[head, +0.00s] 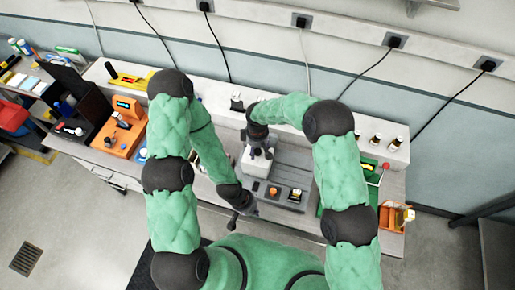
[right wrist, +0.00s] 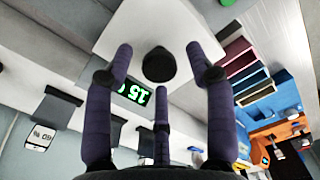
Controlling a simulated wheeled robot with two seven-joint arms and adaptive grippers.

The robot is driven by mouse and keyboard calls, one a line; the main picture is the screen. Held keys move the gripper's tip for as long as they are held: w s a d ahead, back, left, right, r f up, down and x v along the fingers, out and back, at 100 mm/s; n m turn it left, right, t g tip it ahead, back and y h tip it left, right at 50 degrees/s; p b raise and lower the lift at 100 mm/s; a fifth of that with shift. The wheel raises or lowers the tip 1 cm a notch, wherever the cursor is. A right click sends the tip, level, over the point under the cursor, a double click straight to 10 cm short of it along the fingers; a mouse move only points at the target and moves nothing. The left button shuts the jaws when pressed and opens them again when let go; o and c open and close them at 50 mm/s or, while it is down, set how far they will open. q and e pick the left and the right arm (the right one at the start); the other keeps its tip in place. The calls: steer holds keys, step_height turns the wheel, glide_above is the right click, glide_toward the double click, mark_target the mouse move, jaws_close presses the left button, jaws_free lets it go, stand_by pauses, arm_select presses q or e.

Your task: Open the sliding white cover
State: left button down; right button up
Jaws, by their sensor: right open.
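The white cover (right wrist: 205,22) is a pale, flat-faced piece with a round black knob (right wrist: 158,65) and a green lit display (right wrist: 134,92) beside it. In the head view the white unit (head: 257,165) sits at the middle of the bench, partly hidden under my right gripper (head: 257,150). In the right wrist view the right gripper (right wrist: 159,52) has its purple fingers spread around the knob with gaps showing. Whether any finger touches the cover I cannot tell. My left gripper (head: 236,222) is low, near the bench's front edge, left of and below the white unit; its fingers are too small to read.
A grey tray (head: 283,175) with small modules lies right of the white unit. An orange device (head: 122,128) stands left on the bench. A green board (head: 369,170) and an orange holder (head: 391,216) are at the right. Several small bottles line the back ledge.

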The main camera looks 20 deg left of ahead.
jaws_close()
steer(key=d+b, duration=0.3)
steer(key=d, duration=0.7)
steer(key=shift+s+d, duration=0.2)
steer(key=shift+d, duration=0.2)
jaws_free()
step_height(320, 180, up, 12)
stand_by(0.4)
